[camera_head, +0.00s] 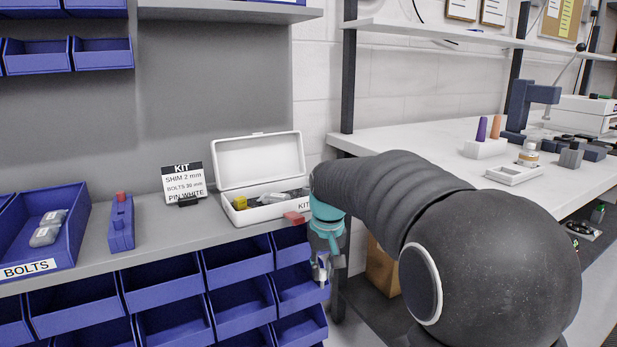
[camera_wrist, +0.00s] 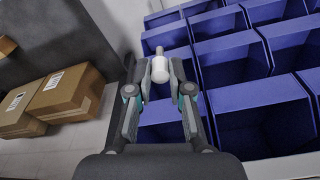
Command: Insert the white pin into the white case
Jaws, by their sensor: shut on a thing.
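My gripper (camera_wrist: 160,78) is shut on a white pin (camera_wrist: 160,70), which has a narrower grey tip and shows between the fingertips in the wrist view. In the head view my gripper (camera_head: 320,268) hangs to the right of and below the white case, in front of the blue bins; the pin is too small there to make out clearly. The white case (camera_head: 262,212) stands on the grey shelf with its lid open at the back. It has a KIT label and holds a yellow piece (camera_head: 240,202) and grey items. My arm hides its right end.
A kit card (camera_head: 184,184) and a blue block with a red top (camera_head: 121,222) stand left of the case. A red piece (camera_head: 294,218) shows at the case's front. Blue bins (camera_head: 238,303) fill the space below. Cardboard boxes (camera_wrist: 65,92) lie on the floor.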

